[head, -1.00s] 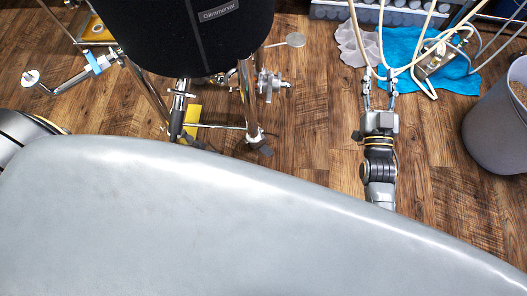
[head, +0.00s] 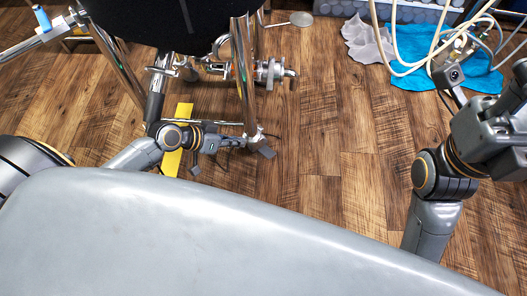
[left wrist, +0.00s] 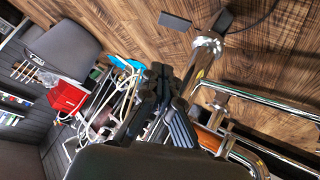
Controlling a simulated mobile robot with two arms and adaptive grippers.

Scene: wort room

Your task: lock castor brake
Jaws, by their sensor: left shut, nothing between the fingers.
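A black round vessel (head: 160,18) stands on chrome legs over the wood floor. The near right leg (head: 243,80) ends in a chrome collar with a dark castor foot (head: 262,150) on the floor. My left gripper (head: 230,141) is low beside this foot, to its left; whether they touch is unclear. In the left wrist view its dark fingers (left wrist: 165,95) are shut and empty, with the chrome leg end (left wrist: 207,42) just beyond and dark flat pieces (left wrist: 222,20) near it. I cannot make out the brake lever's position. My right gripper (head: 500,110) is at the right edge, its fingers unclear.
A yellow strip (head: 179,135) lies under the vessel, behind my left arm. A chrome valve (head: 270,72) sticks out right of the leg. Pale hoses (head: 400,50) and a blue cloth (head: 430,65) are at the back right. The floor (head: 330,130) between is clear.

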